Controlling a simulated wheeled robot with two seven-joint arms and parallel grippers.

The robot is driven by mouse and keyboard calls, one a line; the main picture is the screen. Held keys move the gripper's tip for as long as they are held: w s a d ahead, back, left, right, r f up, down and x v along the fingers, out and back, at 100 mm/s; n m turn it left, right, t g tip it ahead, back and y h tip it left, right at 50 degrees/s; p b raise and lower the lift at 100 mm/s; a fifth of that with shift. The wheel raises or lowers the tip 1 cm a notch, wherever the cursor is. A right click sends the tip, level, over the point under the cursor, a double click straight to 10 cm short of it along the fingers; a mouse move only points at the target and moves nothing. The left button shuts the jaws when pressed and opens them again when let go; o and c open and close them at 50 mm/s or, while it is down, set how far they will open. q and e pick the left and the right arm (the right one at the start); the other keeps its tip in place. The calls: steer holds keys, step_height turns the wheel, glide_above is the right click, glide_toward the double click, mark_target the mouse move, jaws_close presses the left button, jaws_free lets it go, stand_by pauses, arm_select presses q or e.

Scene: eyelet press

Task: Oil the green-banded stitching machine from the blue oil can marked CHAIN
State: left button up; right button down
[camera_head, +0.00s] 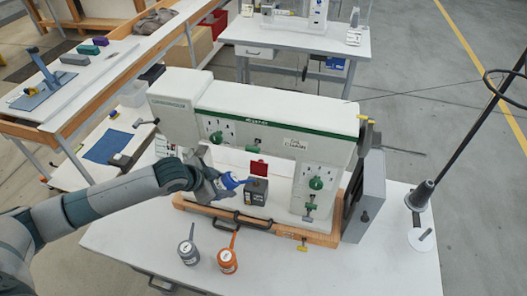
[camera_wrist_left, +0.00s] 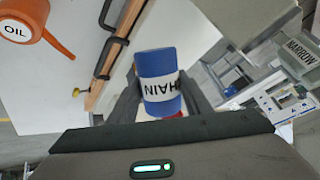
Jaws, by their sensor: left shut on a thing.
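The stitching machine (camera_head: 270,104) with a green band stands on a wooden base on the white table in the head view. A white card (camera_head: 296,145) on its front seems to read CHAIN. Under its arm is a dark block (camera_head: 256,192) with a raised red flap (camera_head: 259,168) behind it. My left gripper (camera_head: 217,187) is shut on the blue oil can (camera_head: 230,181), tilted with its spout toward the dark block. In the left wrist view the can (camera_wrist_left: 160,75) shows the label CHAIN between the fingers (camera_wrist_left: 160,100). My right gripper is not seen.
A grey can (camera_head: 188,251) and an orange can (camera_head: 228,260) stand at the table's front; the orange one reads OIL in the wrist view (camera_wrist_left: 28,22). A black handle (camera_head: 252,222) runs along the wooden base. A thread stand (camera_head: 421,198) rises at right.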

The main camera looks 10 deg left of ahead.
arm_select(q)
steer(key=shift+r+g+y, duration=0.3)
steer(key=shift+r, duration=0.05)
stand_by(0.3)
steer(key=shift+w+d+r, duration=0.1)
steer(key=shift+d+r, duration=0.05)
steer(key=shift+r, duration=0.15)
steer(key=shift+f, duration=0.2)
stand_by(5.5)
steer(key=shift+f+b, duration=0.3)
steer(key=shift+b, duration=0.3)
stand_by(0.3)
steer(key=shift+a+f+t+h+b, duration=0.25)
steer(key=shift+f+t+h+b, duration=0.2)
steer(key=shift+b, duration=0.4)
